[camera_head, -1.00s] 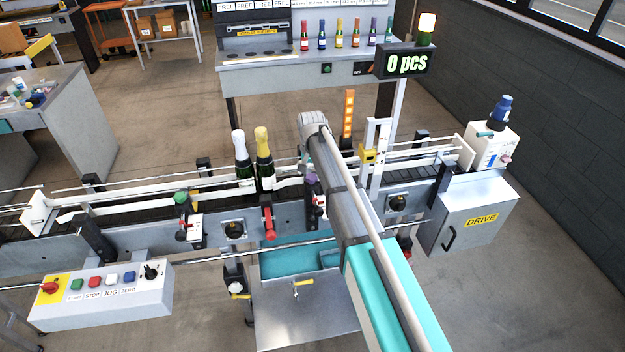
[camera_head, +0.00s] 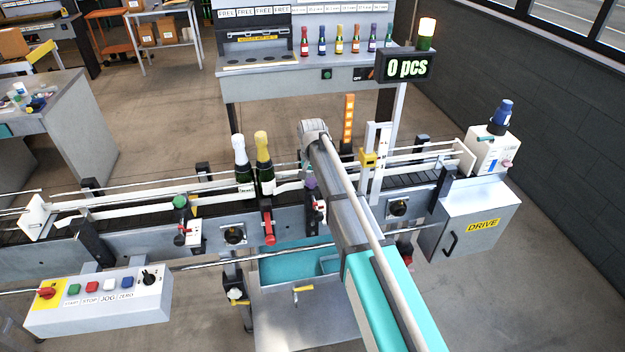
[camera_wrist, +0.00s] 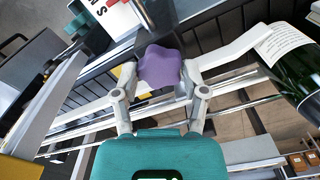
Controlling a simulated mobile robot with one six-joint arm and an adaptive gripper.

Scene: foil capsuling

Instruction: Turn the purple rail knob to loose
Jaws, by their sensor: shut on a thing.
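The purple rail knob (camera_head: 310,181) sits at the front rail of the conveyor, just left of my arm in the head view. In the wrist view the lobed purple knob (camera_wrist: 160,67) fills the space between the two grey fingers. My gripper (camera_wrist: 160,78) is shut on the knob, with a finger at each side. The head view does not show the fingers clearly because my arm covers them. I cannot tell from the knob's shape whether it is loose or tight.
Two bottles, one white-topped (camera_head: 241,166) and one gold-topped (camera_head: 263,162), stand on the conveyor left of the knob. A green knob (camera_head: 180,201) and a red clamp (camera_head: 268,226) are on the front side. A yellow block (camera_head: 368,160) is to the right.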

